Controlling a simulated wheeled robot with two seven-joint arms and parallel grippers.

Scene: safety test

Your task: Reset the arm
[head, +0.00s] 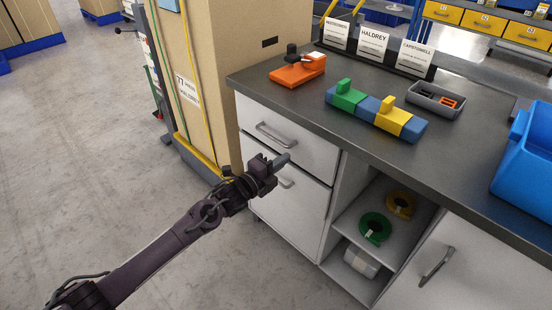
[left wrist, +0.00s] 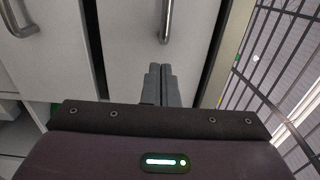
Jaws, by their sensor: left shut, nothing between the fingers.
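My left arm comes in from the lower left in the head view and reaches toward the front of the workbench. My left gripper (head: 282,162) is shut and empty, in front of the white drawers. In the left wrist view its two grey fingers (left wrist: 160,84) lie together, with a metal handle (left wrist: 167,20) just beyond them. I cannot tell whether the fingertips touch the drawer front. My right gripper does not show in either view.
The dark bench top (head: 300,97) holds an orange device (head: 297,72), coloured blocks (head: 375,112), a grey tray (head: 436,99) and a blue bin (head: 530,160). An open shelf (head: 350,220) holds tape rolls. A tall carton (head: 215,70) stands left of the bench.

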